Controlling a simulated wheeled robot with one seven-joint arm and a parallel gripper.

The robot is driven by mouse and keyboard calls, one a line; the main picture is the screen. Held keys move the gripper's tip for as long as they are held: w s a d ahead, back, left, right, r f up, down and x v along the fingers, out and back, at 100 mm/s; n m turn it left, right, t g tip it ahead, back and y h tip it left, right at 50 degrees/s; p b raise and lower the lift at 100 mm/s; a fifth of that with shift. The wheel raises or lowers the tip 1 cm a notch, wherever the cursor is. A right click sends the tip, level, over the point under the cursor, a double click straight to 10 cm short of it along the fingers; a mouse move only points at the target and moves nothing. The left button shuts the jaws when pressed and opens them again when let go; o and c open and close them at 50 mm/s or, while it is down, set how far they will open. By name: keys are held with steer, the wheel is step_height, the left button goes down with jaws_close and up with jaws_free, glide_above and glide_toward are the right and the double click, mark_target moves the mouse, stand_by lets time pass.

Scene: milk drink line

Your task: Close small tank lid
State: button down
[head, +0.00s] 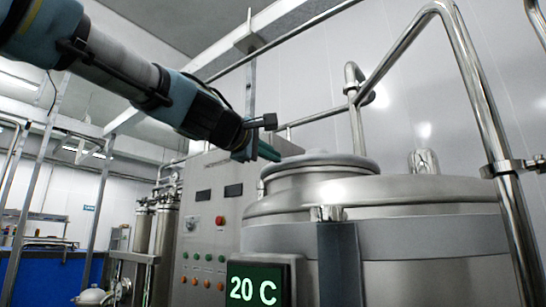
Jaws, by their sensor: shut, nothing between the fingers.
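The small tank (400,250) is a steel vessel at the right of the head view. Its round grey lid (325,160) lies about level on the raised neck at the tank's top and looks down on it; whether it is fully seated cannot be told from this low angle. My gripper (268,152) comes in from the upper left with its fingers shut and empty. It is close to the left side of the lid, near its rim; whether it touches the lid cannot be told. The fingertips are small and partly lost against the background.
A display reading 20 C (254,288) sits on the tank's front left. A grey control cabinet (207,230) with buttons stands behind to the left. A steel pipe rail (480,100) rises over the tank's right side. Steel cylinders (155,235) stand farther left.

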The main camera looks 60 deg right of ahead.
steer(key=s+a+p, duration=0.1)
steer(key=s+a, duration=0.5)
steer(key=s, duration=0.1)
steer(key=shift+s+a+r, duration=0.15)
steer(key=shift+a+r, duration=0.05)
steer(key=shift+a, duration=0.2)
